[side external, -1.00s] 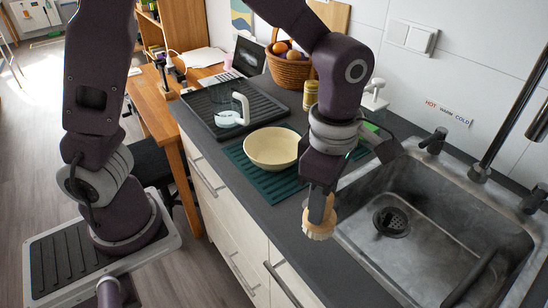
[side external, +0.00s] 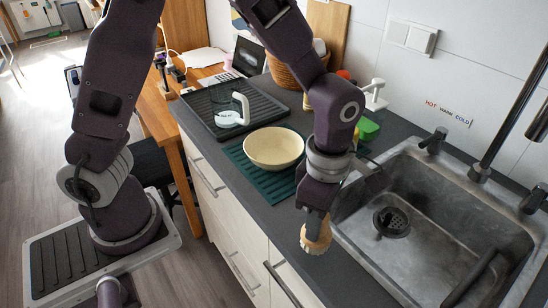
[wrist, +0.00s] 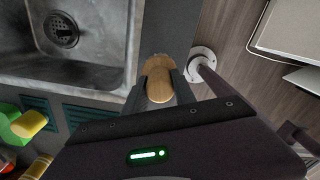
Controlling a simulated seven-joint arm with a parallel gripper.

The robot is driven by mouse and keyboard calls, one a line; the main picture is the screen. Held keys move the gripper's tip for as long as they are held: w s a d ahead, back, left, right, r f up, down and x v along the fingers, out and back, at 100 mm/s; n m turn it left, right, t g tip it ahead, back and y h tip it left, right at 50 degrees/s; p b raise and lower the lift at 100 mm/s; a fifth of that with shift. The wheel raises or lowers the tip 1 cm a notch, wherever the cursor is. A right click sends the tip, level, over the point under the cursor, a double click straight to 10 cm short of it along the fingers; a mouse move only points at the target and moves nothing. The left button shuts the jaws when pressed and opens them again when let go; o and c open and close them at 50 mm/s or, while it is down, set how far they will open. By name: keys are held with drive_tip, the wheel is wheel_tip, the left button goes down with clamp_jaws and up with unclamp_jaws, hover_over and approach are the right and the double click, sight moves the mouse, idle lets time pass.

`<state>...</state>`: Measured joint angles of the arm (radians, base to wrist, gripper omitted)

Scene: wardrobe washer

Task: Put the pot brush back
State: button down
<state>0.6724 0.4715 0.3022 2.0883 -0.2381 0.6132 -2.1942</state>
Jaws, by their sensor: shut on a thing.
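The pot brush (side external: 315,241) has a round wooden head with pale bristles. My gripper (side external: 317,214) is shut on it and points down over the dark counter at the left edge of the sink. In the wrist view the brush's rounded wooden part (wrist: 158,84) sits between the two fingers of my gripper (wrist: 160,90). The bristles face down, and I cannot tell whether they touch the counter.
The steel sink (side external: 440,235) with a drain lies right of the brush. A cream bowl (side external: 273,148) stands on a green ribbed mat (side external: 240,160). Behind are a black drying tray (side external: 205,118), a green item (side external: 368,130), a white dispenser (side external: 375,97) and a basket (side external: 284,72).

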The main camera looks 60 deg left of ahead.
drive_tip(key=shift+f, duration=0.35)
drive_tip(key=shift+f, duration=0.45)
drive_tip(key=c, duration=0.6)
unclamp_jaws()
drive_tip(key=shift+r, duration=0.15)
wheel_tip(320, 180, up, 6)
drive_tip(key=shift+r, duration=0.45)
